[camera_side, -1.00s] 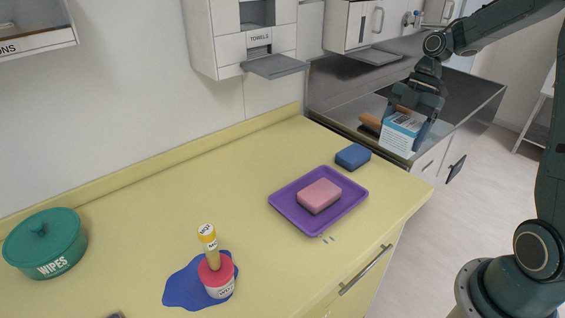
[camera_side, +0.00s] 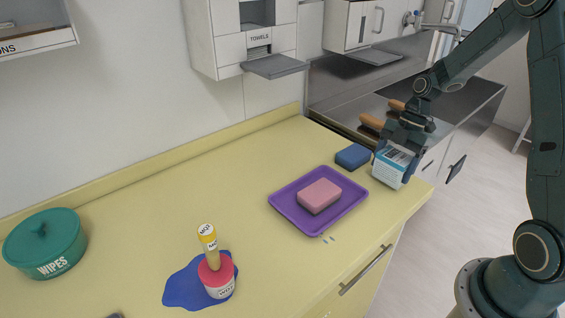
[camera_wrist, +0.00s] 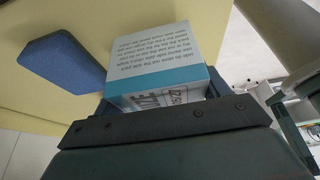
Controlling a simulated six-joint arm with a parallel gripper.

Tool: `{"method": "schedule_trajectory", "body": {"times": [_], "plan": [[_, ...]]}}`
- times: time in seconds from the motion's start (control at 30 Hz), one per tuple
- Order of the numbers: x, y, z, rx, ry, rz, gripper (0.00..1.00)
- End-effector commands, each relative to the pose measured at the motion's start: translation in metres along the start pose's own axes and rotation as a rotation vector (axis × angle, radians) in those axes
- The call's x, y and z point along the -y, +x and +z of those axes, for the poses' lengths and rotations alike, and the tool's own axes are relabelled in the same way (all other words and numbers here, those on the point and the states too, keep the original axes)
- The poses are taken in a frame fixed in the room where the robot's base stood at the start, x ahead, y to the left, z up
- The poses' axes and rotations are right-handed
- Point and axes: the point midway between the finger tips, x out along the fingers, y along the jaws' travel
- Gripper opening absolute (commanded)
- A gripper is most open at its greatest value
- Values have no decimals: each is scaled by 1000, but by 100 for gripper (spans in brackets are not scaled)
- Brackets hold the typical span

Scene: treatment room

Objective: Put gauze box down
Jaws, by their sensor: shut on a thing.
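The gauze box (camera_side: 391,167), white with a blue-grey band and printed text, is at the right end of the yellow counter. My gripper (camera_side: 397,150) is shut on it from above. The box is slightly tilted in the side view, and I cannot tell whether its base touches the counter. In the wrist view the box (camera_wrist: 160,70) fills the space before the jaws, its printed side facing the camera. My gripper's fingers partly cover the box in both views.
A blue sponge (camera_side: 352,156) lies just left of the box. A purple tray (camera_side: 287,206) holding a pink sponge (camera_side: 319,195) is further left. The counter's (camera_side: 413,191) right edge is close to the box. Wooden-handled items (camera_side: 371,122) lie in the steel area behind.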

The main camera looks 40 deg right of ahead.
Motion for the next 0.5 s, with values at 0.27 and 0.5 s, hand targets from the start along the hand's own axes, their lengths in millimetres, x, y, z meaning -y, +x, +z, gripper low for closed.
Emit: {"method": "schedule_trajectory", "body": {"times": [0.27,0.5], "plan": [[0,13,5,0,-1,0,51],[0,14,6,0,0,0,51]]}}
